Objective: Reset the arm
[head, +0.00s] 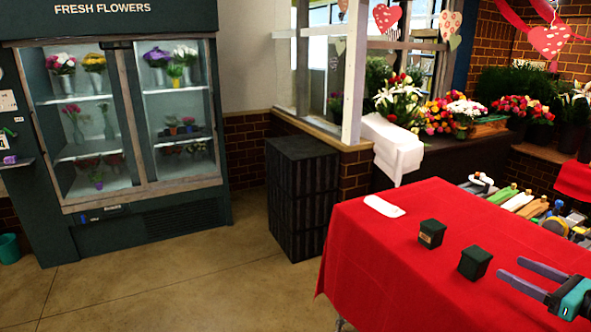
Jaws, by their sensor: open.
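My gripper (526,275) is at the lower right of the head view, above the red-covered table (395,265). Its two grey fingers are spread apart and point left. Nothing shows between them. The rest of my arm runs out of the picture on the right.
A white flat item (384,206) lies farther back. Several tools and wrapped items (520,203) lie along the far right edge. The table's left part is clear.

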